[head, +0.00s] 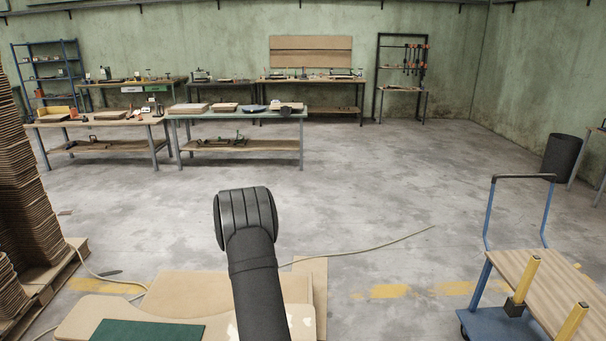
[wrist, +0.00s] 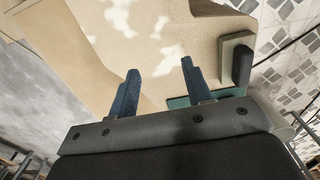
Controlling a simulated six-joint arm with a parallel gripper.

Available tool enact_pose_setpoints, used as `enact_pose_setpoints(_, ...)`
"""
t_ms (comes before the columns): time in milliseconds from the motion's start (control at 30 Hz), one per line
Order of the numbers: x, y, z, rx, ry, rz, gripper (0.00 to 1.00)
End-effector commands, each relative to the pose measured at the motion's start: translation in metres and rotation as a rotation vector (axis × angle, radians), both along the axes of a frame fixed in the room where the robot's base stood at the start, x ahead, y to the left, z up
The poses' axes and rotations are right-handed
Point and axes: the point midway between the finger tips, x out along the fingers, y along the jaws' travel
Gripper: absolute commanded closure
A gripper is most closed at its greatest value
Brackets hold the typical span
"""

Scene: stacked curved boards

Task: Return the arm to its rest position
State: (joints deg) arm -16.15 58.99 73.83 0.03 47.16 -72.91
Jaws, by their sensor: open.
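My gripper (wrist: 158,88) shows in the wrist view with its two blue fingers apart and nothing between them. Beyond the fingers is a tan curved board (wrist: 120,30), which lies past the fingertips; I cannot tell the distance. In the head view my dark arm rises from the bottom centre, and its fingers are not visible there. Tan boards (head: 180,293) lie at the bottom of the head view, partly hidden behind the arm. A dark green patch (head: 150,331) sits at their front left.
Stacked curved boards (head: 32,190) stand on a pallet at the left edge. A blue cart (head: 530,285) with a wooden top and yellow posts stands at the right. Workbenches (head: 240,115) line the back. A cable (head: 370,247) crosses the floor. The middle floor is clear.

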Motion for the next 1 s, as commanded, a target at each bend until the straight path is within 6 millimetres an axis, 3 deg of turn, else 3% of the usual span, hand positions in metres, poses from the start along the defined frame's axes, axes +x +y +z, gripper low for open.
enact_pose_setpoints(600, 0.086, 0.006, -0.012, 0.0, -0.001, -0.013, 0.55)
enact_pose_setpoints(1000, 0.12, 0.006, -0.017, -0.001, 0.001, -0.018, 0.55)
